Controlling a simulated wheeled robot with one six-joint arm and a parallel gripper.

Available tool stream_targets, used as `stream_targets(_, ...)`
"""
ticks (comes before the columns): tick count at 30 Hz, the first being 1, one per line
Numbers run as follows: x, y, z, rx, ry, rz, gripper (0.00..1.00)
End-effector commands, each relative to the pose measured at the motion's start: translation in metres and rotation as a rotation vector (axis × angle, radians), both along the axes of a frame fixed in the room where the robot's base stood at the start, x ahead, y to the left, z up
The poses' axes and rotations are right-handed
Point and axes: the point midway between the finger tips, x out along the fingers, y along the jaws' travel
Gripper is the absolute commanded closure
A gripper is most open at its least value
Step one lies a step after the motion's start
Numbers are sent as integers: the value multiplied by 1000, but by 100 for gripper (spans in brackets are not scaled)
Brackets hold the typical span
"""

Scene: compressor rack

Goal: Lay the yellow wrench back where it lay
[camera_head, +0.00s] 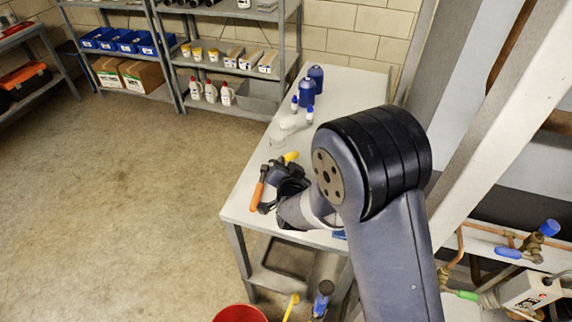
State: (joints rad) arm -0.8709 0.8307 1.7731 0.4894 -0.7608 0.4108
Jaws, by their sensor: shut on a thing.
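My gripper (273,174) is over the left edge of the white-topped table, seen from behind and partly covered by my arm. It is shut on the yellow wrench (291,156), of which only a short yellow end shows past the gripper. The rest of the wrench is hidden. I cannot tell whether the wrench touches the tabletop. An orange-handled tool (257,194) is close beside the gripper, at the table's left edge.
The table (247,178) carries blue bottles (307,92) and clear items farther back. A red bucket (240,313) stands below its front. A slanted post and pipes with blue handles (540,230) are at right. Open floor lies left.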

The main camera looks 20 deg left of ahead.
Motion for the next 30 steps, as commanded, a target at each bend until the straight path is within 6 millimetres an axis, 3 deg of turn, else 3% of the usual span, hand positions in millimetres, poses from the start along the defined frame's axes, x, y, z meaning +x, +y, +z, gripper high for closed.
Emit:
stream_targets(20,0,0,-11,0,-1,1,100)
stream_targets(21,0,0,-11,-1,0,1,79)
stream_targets(30,0,0,-10,-1,0,1,58)
